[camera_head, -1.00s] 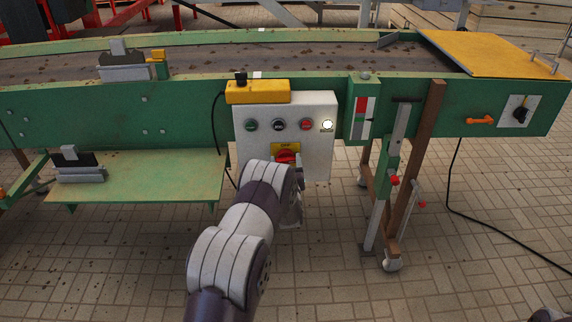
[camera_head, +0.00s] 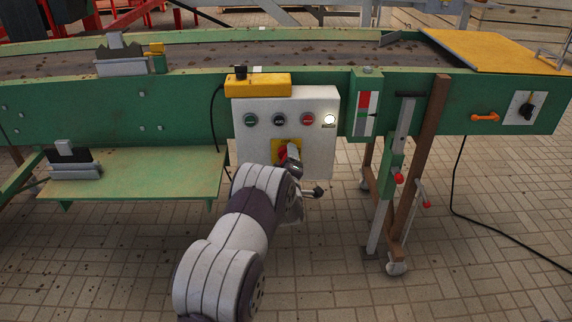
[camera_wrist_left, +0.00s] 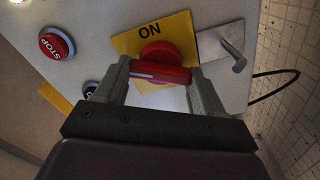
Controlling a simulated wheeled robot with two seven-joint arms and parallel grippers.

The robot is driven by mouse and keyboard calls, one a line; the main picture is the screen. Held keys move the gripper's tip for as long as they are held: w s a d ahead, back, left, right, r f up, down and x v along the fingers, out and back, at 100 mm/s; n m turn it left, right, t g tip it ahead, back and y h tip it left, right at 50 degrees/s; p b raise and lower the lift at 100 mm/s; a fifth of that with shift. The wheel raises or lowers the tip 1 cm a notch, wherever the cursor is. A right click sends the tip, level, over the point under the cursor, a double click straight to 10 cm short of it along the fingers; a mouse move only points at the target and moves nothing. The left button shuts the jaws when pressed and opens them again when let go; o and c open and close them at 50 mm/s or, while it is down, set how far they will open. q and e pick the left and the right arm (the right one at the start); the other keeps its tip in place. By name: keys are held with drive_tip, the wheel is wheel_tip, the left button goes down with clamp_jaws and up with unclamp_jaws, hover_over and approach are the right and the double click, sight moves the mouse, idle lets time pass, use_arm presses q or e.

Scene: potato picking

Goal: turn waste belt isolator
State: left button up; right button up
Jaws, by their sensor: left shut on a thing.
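The waste belt isolator is a red rotary knob on a yellow plate (camera_wrist_left: 126,43) marked ON, on the grey-white control box (camera_head: 318,155). In the left wrist view the red knob (camera_wrist_left: 160,73) has its handle lying between my left gripper's fingertips (camera_wrist_left: 157,76), which are shut on it. A white line runs along the handle. In the head view my left gripper (camera_head: 289,160) reaches the knob from below and hides part of it. My right gripper is not in view.
The box carries green, black and red buttons and a lit white lamp (camera_head: 330,119). A red STOP button (camera_wrist_left: 56,46) and a metal hasp (camera_wrist_left: 222,46) flank the knob. A green shelf (camera_head: 140,178) stands left; a post with a red-tipped lever (camera_head: 398,178) stands right.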

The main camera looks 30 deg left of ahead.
use_arm(q)
drive_tip(key=n+b, duration=0.1)
drive_tip(key=n, duration=0.1)
drive_tip(key=n+b, duration=0.2)
drive_tip(key=n, duration=0.1)
drive_tip(key=shift+f+n, duration=0.2)
drive_tip(key=shift+n, duration=0.1)
idle(0.5)
drive_tip(key=o, duration=1)
drive_tip(key=shift+o, duration=0.2)
drive_tip(key=p+v, duration=0.3)
drive_tip(key=v, duration=0.9)
drive_tip(key=shift+s, duration=0.4)
drive_tip(key=shift+d, duration=0.1)
